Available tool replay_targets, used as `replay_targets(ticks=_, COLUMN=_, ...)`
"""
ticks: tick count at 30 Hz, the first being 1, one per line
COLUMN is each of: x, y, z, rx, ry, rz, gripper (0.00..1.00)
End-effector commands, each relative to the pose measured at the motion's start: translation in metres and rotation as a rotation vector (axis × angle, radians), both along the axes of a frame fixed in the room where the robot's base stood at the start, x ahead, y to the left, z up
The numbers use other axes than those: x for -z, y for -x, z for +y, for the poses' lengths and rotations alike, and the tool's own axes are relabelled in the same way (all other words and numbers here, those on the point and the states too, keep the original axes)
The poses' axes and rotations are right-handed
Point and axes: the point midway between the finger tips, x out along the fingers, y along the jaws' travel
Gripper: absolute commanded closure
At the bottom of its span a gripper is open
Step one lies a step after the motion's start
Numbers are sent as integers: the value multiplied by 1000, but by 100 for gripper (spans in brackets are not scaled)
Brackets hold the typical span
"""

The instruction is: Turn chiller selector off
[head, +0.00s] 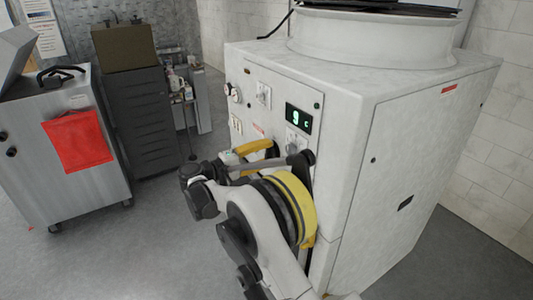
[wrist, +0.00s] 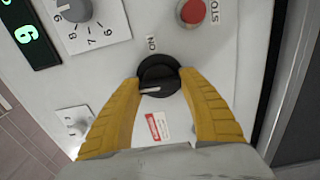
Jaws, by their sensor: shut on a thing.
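The chiller (head: 385,150) is a large white cabinet at the right of the head view, with its control panel on the left face. The selector (wrist: 158,72) is a round black knob in the middle of the wrist view. Its white pointer line points left, and the "ON" label (wrist: 152,43) is above it. My gripper (wrist: 160,82) has its yellow fingers on either side of the knob, shut on it. In the head view my gripper (head: 258,147) is at the panel, and my arm hides the selector.
A green-digit display (head: 299,119) shows 9. Close to the selector are a red STOP button (wrist: 192,11), a numbered grey dial (wrist: 75,8) and a red-white label (wrist: 157,126).

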Motion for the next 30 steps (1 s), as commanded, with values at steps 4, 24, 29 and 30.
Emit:
replay_targets(ticks=4, x=0, y=0, z=-1, rx=2, ry=18, rz=27, gripper=82)
replay_targets(ticks=24, x=0, y=0, z=-1, rx=1, ry=26, rz=39, gripper=29)
replay_targets(ticks=29, x=0, y=0, z=0, rx=1, ry=26, rz=39, gripper=29)
replay_targets(ticks=30, x=0, y=0, z=0, rx=0, ry=26, rz=39, gripper=29)
